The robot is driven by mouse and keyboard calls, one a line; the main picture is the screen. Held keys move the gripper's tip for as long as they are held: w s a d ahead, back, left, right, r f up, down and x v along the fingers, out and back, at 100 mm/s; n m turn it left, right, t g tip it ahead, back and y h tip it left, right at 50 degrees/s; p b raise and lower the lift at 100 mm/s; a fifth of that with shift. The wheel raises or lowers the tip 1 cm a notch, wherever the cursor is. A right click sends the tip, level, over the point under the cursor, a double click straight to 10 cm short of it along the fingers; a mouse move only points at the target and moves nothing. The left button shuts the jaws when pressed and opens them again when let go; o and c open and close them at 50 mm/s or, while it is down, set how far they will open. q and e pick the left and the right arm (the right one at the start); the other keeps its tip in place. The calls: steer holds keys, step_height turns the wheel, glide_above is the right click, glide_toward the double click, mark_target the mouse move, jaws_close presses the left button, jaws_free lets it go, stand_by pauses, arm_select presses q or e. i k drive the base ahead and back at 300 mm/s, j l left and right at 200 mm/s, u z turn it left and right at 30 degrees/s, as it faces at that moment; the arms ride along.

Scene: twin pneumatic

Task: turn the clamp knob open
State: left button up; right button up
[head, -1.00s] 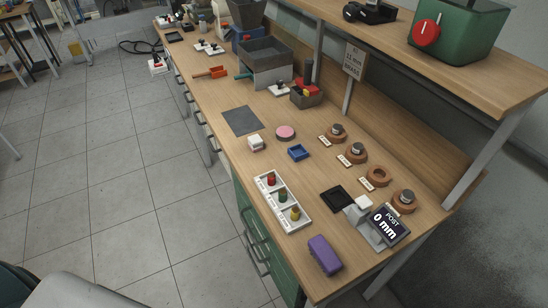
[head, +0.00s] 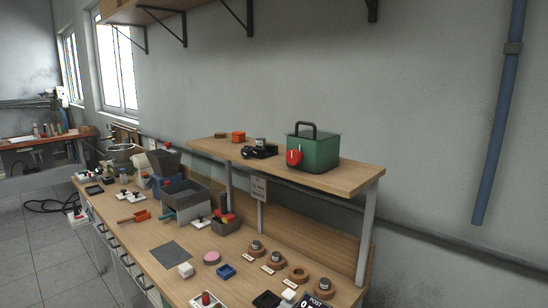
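A green box (head: 321,149) with a dark carrying handle on top stands at the right end of the raised wooden shelf. A round red knob (head: 294,157) sits on its left-facing side. It is the most knob-like part in view, but I cannot tell from the frame whether it is the clamp knob or how far it is turned. Neither of my grippers shows in the head view, and nothing touches the box or the knob.
The shelf (head: 345,178) stands above the back of a wooden workbench (head: 141,234). The bench holds grey bins (head: 187,191), small blocks, a dark mat (head: 171,254) and several round wooden holders (head: 298,275). A blue pipe (head: 497,120) runs down the wall at right.

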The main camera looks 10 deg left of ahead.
mark_target(245, 152)
steer(key=z, duration=2.1)
steer(key=k+j+z, duration=0.25)
steer(key=z, duration=0.2)
steer(key=k+j+z, duration=0.25)
steer(key=j+z, duration=0.15)
steer(key=k+j+z, duration=0.2)
steer(key=k+z, duration=0.25)
steer(key=i+j, duration=0.05)
steer(key=i, duration=0.05)
